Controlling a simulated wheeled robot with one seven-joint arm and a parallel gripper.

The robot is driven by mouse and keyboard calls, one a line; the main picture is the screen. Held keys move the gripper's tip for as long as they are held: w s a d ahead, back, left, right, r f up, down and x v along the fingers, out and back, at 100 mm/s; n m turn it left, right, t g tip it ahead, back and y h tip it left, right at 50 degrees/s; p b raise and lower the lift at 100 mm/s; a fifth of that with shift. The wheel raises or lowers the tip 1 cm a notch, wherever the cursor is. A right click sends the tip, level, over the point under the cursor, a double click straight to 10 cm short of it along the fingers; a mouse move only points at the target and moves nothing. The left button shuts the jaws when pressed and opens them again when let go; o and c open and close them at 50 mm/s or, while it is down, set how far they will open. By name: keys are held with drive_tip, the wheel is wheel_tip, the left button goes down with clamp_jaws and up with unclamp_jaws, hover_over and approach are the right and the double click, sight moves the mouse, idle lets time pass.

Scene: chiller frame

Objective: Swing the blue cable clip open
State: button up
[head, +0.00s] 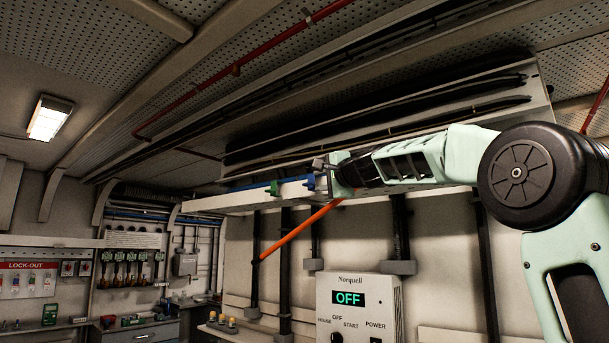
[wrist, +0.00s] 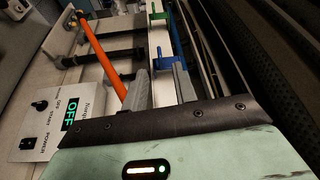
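The blue cable clip (head: 310,183) sits on the front edge of the pale overhead tray, just left of my gripper (head: 320,165) in the head view. In the wrist view the blue clip (wrist: 168,61) is an angular blue piece on the rail, right by the fingertips. My gripper (wrist: 158,72) has its two grey fingers apart, with part of the rail visible between them. The right finger overlaps the clip's edge in the picture; I cannot tell whether it touches. The clip's far side is hidden.
A green clip (head: 274,187) stands farther left on the same tray edge (head: 225,201). An orange bar (head: 297,231) slants below, near the left finger in the wrist view. Black cables (head: 380,120) run above and behind. A control box (head: 358,308) reading OFF is below.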

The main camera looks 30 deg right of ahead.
sight(304, 184)
drive_tip(key=w+p, duration=0.4)
drive_tip(key=w, duration=0.1)
drive_tip(key=w+r+p, duration=0.1)
drive_tip(key=w, duration=0.2)
drive_tip(key=shift+w+d+p, duration=0.1)
drive_tip(key=shift+w+p, duration=0.1)
drive_tip(key=shift+p, duration=0.2)
drive_tip(key=shift+w+f+p, duration=0.2)
drive_tip(key=shift+w+p, duration=0.1)
drive_tip(key=shift+w, duration=0.3)
clamp_jaws()
